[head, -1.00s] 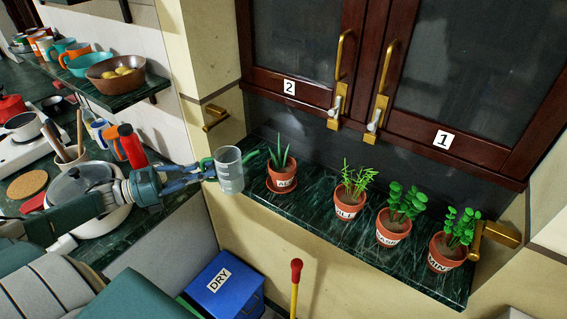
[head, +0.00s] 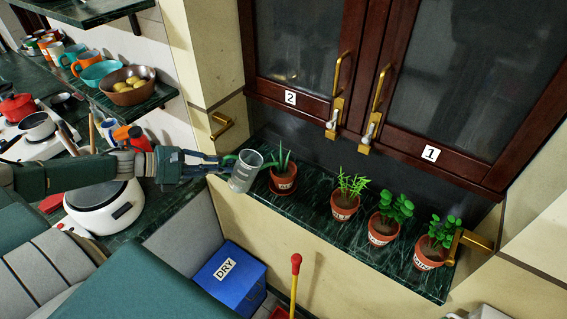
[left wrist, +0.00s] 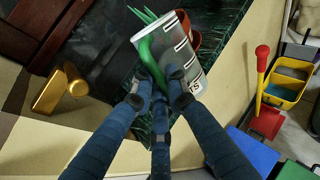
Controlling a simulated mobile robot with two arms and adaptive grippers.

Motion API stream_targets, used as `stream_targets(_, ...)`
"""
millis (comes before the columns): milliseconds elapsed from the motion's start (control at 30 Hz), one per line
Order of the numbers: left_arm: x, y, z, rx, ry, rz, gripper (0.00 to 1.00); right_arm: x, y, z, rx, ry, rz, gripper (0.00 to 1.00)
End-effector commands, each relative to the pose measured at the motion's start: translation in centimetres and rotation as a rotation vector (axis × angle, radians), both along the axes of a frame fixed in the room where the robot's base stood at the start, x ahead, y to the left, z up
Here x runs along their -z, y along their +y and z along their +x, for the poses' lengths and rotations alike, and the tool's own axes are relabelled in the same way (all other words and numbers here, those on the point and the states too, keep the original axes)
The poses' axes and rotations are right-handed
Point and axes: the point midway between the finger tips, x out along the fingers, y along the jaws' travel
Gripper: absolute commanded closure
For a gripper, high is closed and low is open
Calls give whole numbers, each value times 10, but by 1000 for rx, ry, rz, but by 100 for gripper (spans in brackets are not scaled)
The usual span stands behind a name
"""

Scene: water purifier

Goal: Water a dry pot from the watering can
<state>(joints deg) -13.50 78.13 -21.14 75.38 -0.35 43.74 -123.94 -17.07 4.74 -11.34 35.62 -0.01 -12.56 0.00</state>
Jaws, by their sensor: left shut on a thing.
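My left gripper (head: 228,164) is shut on the green handle of a clear jug (head: 242,174). The jug has dark scale marks; it also shows in the left wrist view (left wrist: 182,55). No water is clearly visible. To the right stand a pot with thin grassy leaves (head: 344,208) and two pots with round leaves (head: 381,232) (head: 430,257). My right gripper is out of view.
The pots stand on a narrow dark green marble ledge (head: 310,211) below cabinet doors labelled 2 and 1. Brass handles (head: 224,124) stick out at both sides. Below are a blue box marked DRY (head: 229,280) and a red-knobbed yellow handle (head: 296,265).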

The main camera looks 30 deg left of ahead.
Motion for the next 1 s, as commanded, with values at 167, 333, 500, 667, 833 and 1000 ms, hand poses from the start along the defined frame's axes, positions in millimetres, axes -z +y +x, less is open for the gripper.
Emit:
stream_targets(167, -1, -4, 3, 0, 21, 24, 100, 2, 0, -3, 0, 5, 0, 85)
stream_targets(333, -4, -5, 4, 0, 26, 31, 100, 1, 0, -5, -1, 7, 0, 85)
stream_targets(500, -5, -6, 5, 0, 32, 39, 100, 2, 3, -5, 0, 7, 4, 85)
stream_targets(667, -6, -7, 5, 0, 38, 46, 100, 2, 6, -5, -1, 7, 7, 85)
stream_targets(833, -6, -8, 6, 0, 44, 54, 100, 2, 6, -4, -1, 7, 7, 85)
stream_targets(1000, -8, -9, 7, 0, 51, 62, 100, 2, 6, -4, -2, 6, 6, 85)
